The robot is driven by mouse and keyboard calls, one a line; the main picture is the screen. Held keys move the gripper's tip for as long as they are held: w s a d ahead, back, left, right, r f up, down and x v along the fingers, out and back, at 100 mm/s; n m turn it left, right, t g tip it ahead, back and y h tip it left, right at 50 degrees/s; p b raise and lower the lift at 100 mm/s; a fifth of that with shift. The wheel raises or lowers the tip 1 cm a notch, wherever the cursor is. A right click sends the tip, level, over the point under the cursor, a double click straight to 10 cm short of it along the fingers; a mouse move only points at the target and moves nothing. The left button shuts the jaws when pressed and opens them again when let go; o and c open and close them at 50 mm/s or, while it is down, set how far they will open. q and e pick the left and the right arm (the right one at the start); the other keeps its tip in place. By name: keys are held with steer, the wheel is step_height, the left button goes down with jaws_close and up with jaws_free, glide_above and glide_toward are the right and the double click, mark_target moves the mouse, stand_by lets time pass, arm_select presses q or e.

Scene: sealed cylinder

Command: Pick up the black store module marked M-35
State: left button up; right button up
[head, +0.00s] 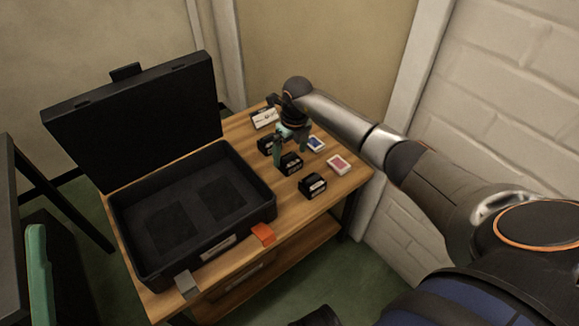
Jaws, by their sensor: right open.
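Several small black modules with white labels stand on the wooden table, right of the open case. One module (290,164) is just below my right gripper, another (266,145) is behind it to the left, and a third (312,186) is nearer the front. The label print is too small to read, so I cannot tell which is M-35. My right gripper (292,148) is open, its teal fingers pointing down over the modules. I cannot tell whether it touches one. My left gripper is not in view.
The open black case (126,205) fills the table's left side, its lid raised. A blue card (316,144), a red card (337,163) and a white label or box (264,118) lie near the modules. An orange piece (263,234) is at the case's front. A wall stands behind.

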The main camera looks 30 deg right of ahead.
mark_target(290, 155)
steer(key=f, duration=0.2)
steer(key=f+b, duration=0.1)
steer(key=shift+w+f, duration=0.1)
steer(key=shift+w, duration=0.15)
steer(key=shift+c, duration=0.2)
steer(key=c, duration=1.4)
